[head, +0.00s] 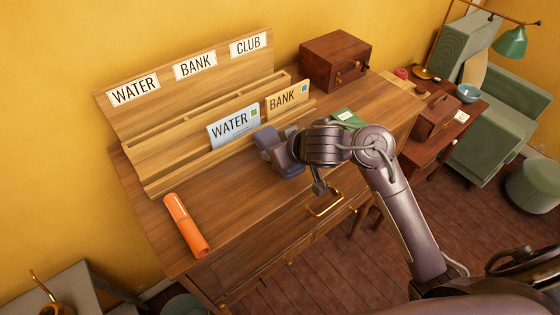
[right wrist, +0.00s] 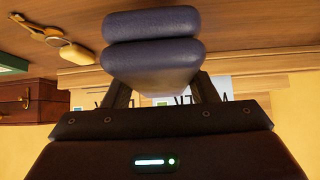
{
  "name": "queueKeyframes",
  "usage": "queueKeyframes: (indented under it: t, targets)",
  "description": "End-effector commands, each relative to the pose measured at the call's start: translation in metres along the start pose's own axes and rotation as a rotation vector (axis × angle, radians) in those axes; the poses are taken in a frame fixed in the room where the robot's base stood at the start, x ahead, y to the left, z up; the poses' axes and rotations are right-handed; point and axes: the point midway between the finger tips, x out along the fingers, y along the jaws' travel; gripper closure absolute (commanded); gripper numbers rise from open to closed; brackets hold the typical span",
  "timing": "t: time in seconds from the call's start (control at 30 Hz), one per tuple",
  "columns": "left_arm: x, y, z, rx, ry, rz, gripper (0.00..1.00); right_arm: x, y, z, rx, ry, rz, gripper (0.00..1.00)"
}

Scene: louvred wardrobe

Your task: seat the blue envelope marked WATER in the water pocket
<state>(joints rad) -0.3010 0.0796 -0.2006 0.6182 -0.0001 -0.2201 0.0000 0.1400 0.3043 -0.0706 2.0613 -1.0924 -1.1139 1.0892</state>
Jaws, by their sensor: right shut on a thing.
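The blue envelope marked WATER (head: 232,127) is upright at the front of the wooden letter rack (head: 165,165), tilted in the picture. My right gripper (head: 270,142) is at its lower right corner, jaws shut on it. In the right wrist view the two dark pads (right wrist: 152,45) are close together, hiding much of the envelope (right wrist: 218,88). I cannot tell whether its lower edge is inside a pocket. The WATER label (head: 134,90) is at the left of the rack's back board. My left gripper is not in view.
A tan BANK envelope (head: 287,98) stands in the rack to the right. A green item (head: 347,119) lies on the desk behind my right wrist. A small wooden chest (head: 336,60) is at the back. An orange cylinder (head: 186,225) lies at front left.

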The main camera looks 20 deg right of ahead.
Motion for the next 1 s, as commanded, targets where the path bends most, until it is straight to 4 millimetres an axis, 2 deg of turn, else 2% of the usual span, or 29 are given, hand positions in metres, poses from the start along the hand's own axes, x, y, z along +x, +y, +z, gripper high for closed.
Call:
queueKeyframes:
  t: [0.03,0.17,0.63,0.67,0.7,0.8,1.0]
  targets:
    - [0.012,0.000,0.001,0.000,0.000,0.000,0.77,0.011,0.000,0.012,-0.002,-0.004,0.001,0.76]
    - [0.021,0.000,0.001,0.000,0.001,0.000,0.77,0.022,0.000,0.023,-0.002,-0.003,0.001,0.76]
    - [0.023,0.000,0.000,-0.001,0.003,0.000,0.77,0.026,0.000,0.027,-0.001,-0.001,0.000,0.76]
    - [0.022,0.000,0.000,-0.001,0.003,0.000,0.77,0.026,0.000,0.026,-0.001,-0.001,0.000,0.45]
    - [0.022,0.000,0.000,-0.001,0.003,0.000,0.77,0.025,0.000,0.026,-0.001,-0.001,0.000,0.40]
    - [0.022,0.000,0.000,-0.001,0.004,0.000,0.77,0.025,0.000,0.026,0.000,-0.001,0.000,0.27]
    - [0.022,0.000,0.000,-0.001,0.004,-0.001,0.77,0.025,0.000,0.026,0.000,-0.001,0.000,0.26]
